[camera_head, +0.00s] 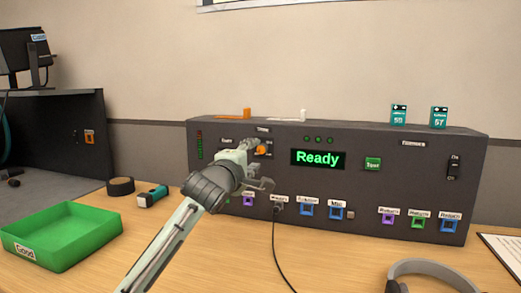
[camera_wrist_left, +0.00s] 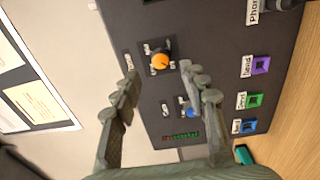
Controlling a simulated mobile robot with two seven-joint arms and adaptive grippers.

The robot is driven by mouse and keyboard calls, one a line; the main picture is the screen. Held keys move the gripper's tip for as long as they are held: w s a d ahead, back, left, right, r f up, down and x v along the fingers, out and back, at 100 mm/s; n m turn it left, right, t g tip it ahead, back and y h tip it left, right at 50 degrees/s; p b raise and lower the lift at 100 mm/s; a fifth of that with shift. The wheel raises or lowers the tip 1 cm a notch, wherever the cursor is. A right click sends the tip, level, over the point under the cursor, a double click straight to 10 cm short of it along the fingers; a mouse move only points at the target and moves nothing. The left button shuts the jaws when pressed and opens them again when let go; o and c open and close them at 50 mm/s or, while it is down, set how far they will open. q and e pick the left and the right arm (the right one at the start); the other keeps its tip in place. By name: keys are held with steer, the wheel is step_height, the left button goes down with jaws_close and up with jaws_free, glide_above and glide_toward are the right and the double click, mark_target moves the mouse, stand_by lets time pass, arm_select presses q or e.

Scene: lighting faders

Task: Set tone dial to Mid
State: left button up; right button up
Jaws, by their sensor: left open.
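The tone dial (camera_head: 261,150) is an orange knob on the front of the dark console (camera_head: 400,165), under a small label reading Tone. In the left wrist view the orange dial (camera_wrist_left: 160,62) sits on a dark square plate with small marks around it. These marks are too small to read, and I cannot tell which one the dial points to. My left gripper (camera_head: 259,164) is in front of the console's left part. In the left wrist view its open fingers (camera_wrist_left: 163,76) stand either side of the dial's line, empty. I cannot see contact. My right gripper is out of view.
A blue knob (camera_wrist_left: 189,111) sits beside the dial. The display (camera_head: 318,158) reads Ready. A row of coloured sockets (camera_head: 390,218) runs along the console's lower front, with a black cable plugged in. A green tray (camera_head: 62,237) and headphones (camera_head: 430,272) lie on the table.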

mark_target(261, 150)
arm_select(q)
steer(key=x, duration=0.5)
steer(key=shift+d, duration=0.1)
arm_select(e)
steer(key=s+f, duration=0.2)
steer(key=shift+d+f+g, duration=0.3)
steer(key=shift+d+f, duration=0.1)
arm_select(q)
jaws_close()
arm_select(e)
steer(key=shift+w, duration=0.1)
